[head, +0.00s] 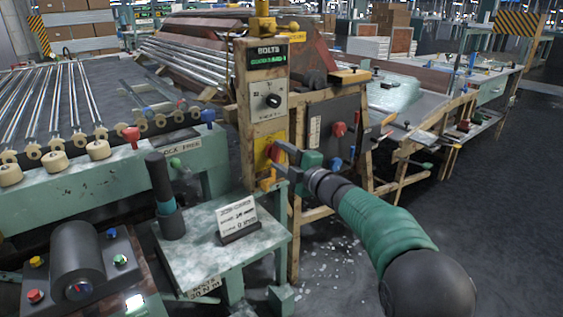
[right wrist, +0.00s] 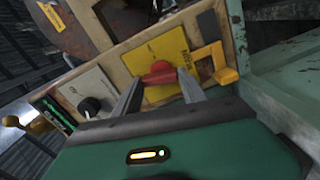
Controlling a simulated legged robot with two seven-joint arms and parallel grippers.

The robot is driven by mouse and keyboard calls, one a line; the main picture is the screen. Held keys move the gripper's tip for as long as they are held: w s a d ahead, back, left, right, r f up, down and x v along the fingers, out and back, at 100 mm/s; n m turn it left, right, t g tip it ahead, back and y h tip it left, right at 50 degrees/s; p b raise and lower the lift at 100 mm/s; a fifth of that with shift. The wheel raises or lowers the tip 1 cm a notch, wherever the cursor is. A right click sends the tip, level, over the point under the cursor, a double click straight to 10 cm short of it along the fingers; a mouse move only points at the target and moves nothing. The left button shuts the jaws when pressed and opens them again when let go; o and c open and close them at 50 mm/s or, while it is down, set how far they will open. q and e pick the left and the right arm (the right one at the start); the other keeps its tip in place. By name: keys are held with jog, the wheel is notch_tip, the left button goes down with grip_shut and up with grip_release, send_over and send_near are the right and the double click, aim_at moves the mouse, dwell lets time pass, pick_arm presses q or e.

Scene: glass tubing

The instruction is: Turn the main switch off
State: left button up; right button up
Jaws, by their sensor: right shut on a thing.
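The main switch is a red knob on a yellow plate (head: 262,160), low on the wooden control post. In the right wrist view the red knob (right wrist: 160,74) sits between the tips of my right gripper, on the yellow plate (right wrist: 165,55). My right gripper (head: 274,160) is shut on the red knob, its arm coming in from the right. In the right wrist view its two grey fingers (right wrist: 158,85) lie on either side of the knob. A yellow bracket (right wrist: 213,62) is beside the plate. The knob's exact angle is hard to read. My left gripper is not in view.
Above the switch are a black selector dial (head: 272,101) and a green-lettered display (head: 268,55). A small table (head: 205,262) with a sign card (head: 238,217) and a dark cylinder (head: 165,195) stands left of my right gripper. A roller conveyor is at left; floor at right is open.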

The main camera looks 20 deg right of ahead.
jog(key=shift+a+f+n+b, duration=0.2)
jog(key=shift+f+n+b, duration=0.25)
jog(key=shift+n, duration=0.65)
jog(key=o, duration=1)
jog(key=shift+c, duration=0.2)
jog(key=o, duration=0.4)
jog(key=shift+s+r, duration=0.1)
jog(key=shift+r, duration=0.15)
jog(key=shift+s+d+r, duration=0.1)
jog(key=shift+s+d, duration=0.05)
jog(key=p+v, duration=0.4)
jog(key=v, duration=1.2)
jog(key=shift+s, duration=0.25)
